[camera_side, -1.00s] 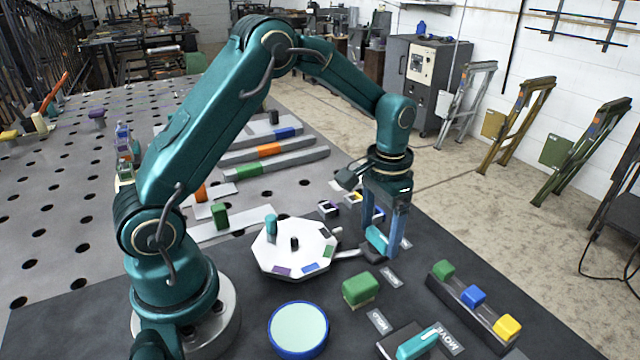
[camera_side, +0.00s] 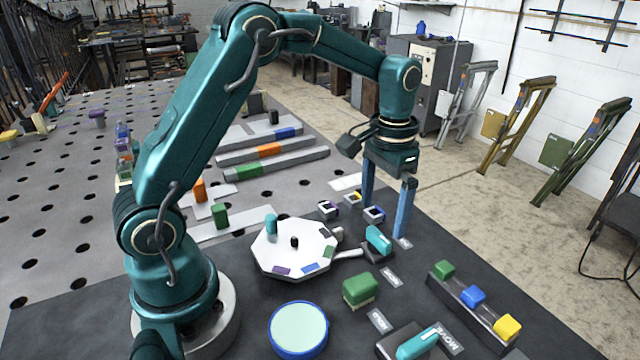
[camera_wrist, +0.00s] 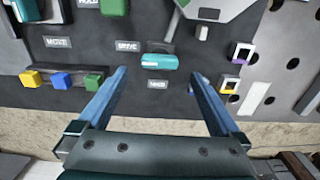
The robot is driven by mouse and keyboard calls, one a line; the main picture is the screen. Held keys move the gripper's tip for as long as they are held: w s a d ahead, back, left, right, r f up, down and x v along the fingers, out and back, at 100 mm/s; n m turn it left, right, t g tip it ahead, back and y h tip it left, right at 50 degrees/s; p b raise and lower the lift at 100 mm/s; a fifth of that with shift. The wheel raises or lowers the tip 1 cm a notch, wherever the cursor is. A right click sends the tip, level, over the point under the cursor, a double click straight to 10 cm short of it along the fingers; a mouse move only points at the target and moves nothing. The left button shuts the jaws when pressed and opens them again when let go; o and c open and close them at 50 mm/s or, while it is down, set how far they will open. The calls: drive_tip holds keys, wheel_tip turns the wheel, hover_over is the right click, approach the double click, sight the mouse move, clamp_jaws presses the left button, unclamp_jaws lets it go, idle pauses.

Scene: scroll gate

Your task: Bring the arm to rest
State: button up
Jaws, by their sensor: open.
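My gripper (camera_side: 388,210) is open, with its two blue fingers pointing down and nothing between them. It hangs above the far right edge of the dark mat, raised clear of the things below. In the wrist view my gripper (camera_wrist: 160,90) shows both fingers spread wide. A teal block-shaped handle (camera_side: 378,239) sits on the mat just below the fingers, apart from them. The teal handle also shows in the wrist view (camera_wrist: 159,61), between and beyond the fingertips.
A white octagonal plate (camera_side: 270,255) with a dark knob stands left of the gripper. A green block (camera_side: 358,289), a round blue-rimmed pad (camera_side: 298,330) and a rack with green, blue and yellow blocks (camera_side: 485,312) are nearer. Small square rings (camera_side: 352,203) lie behind. Air above is clear.

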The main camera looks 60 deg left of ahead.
drive_tip(key=s+d+r+t, duration=0.25)
drive_tip(key=s+r, duration=0.25)
drive_tip(key=r, duration=0.6)
drive_tip(key=s+f+t, duration=0.3)
drive_tip(key=s, duration=0.9)
drive_tip(key=shift+d, duration=0.15)
drive_tip(key=shift+s+f, duration=0.1)
